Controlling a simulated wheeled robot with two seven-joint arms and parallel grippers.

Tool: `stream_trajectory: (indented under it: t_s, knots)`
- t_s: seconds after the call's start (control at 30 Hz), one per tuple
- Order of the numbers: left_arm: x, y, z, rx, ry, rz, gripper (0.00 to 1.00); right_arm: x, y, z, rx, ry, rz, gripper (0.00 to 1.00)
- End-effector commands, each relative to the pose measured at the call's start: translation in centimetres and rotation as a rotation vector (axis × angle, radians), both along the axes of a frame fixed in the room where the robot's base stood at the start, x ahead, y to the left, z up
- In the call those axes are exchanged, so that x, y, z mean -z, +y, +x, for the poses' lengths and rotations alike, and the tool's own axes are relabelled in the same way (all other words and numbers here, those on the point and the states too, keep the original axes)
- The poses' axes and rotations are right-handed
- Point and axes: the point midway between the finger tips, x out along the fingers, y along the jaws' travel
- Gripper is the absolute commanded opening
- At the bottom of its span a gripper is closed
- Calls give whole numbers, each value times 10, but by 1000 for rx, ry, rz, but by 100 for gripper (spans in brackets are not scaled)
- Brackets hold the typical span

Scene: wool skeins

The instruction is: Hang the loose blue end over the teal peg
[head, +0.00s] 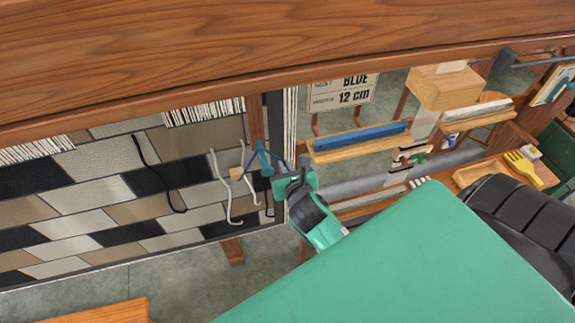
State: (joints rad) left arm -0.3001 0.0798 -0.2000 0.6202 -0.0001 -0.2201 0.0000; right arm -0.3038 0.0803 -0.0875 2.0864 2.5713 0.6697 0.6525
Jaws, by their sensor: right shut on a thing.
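The teal peg (263,158) sticks out near the right edge of the tiled board. My left gripper is not in view.
A black strand (156,172) and cream strands (221,184) hang on the board to the left. A sign reading BLUE 12 cm (342,93) and a shelf with a blue bar (360,137) are at right. A wooden beam (200,50) crosses the top.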

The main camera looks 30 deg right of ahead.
Motion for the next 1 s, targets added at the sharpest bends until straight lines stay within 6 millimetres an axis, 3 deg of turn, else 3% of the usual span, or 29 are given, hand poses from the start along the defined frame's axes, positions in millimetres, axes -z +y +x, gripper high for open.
stream_trajectory:
  t_s: [0.07,0.23,0.43,0.57,0.77,0.93,1.0]
  knots:
    - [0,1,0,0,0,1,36,5,-3,-2,7,13,-2,0]
    - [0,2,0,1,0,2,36,4,-3,-2,7,12,-2,31]
    - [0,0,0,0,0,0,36,3,-2,-2,5,10,-1,31]
    - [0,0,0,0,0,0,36,3,-2,-1,4,9,-1,57]
    - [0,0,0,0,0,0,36,2,-2,-1,4,8,-2,59]
    - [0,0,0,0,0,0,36,2,-2,-1,3,7,-1,87]
    - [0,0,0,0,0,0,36,2,-2,-1,3,7,-1,87]
